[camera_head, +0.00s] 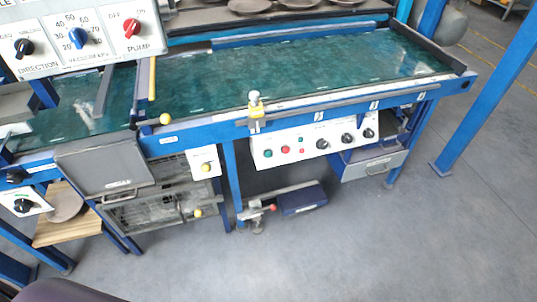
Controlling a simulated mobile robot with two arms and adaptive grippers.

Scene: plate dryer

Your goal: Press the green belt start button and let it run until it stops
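The green button (268,153) sits at the left end of a white control panel (263,163) under the front rail of the machine. A red button (285,150) is right beside it. Small indicator-like dots and several black knobs (347,138) lie further right on the panel. The green belt (310,68) runs across the top of the blue frame; this one picture does not show whether it is moving. Neither of my grippers is in view, and nothing touches the green button.
A panel with a red pump knob (132,27) and a blue knob (79,36) hangs at upper left. A blue post (490,90) stands at right.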

